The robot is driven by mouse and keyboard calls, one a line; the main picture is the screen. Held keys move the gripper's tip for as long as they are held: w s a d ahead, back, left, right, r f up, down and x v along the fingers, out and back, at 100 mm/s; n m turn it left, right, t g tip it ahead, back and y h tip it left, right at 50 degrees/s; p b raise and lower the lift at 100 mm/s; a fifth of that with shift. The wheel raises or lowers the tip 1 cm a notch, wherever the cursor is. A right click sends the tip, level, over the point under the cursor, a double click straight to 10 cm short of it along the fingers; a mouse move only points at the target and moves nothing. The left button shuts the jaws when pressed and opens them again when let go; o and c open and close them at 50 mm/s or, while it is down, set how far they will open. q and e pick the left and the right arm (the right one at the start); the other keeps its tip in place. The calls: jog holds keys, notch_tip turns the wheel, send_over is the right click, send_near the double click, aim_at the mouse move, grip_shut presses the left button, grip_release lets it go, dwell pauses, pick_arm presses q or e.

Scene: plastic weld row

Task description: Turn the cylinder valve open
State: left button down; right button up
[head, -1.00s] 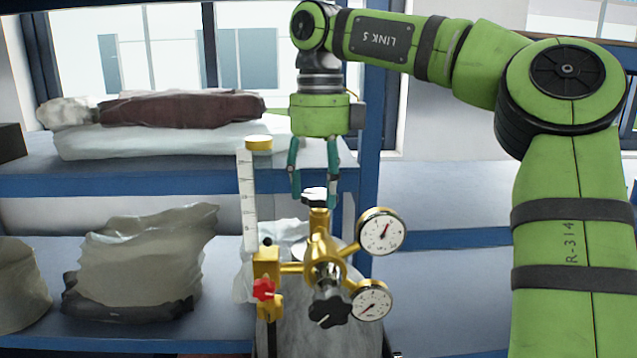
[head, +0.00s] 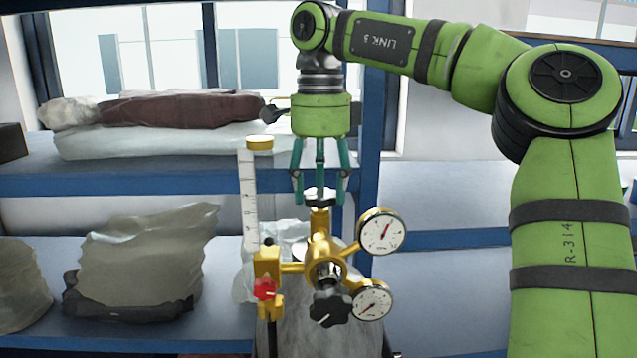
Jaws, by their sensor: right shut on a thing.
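The cylinder valve (head: 320,218) is a brass body on top of a grey cylinder (head: 312,338), with a small dark and white handwheel (head: 320,196) on its top. My right gripper (head: 320,192) points straight down from above and is shut on the handwheel, its teal fingers around it and partly hiding it. A brass regulator (head: 318,250) with two round gauges (head: 382,231) is fixed to the valve. It has a black knob (head: 330,309), a red knob (head: 264,289) and an upright white scaled flow tube (head: 249,200). My left gripper is not in view.
Behind stands a blue shelf rack (head: 200,184) holding wrapped bundles (head: 180,110) and a clear-grey bag (head: 145,255). A rack post is close behind my right gripper.

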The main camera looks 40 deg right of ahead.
dwell(0.3)
jog(key=o, duration=0.9)
jog(key=shift+o, duration=1.2)
jog(key=shift+s+d, duration=0.15)
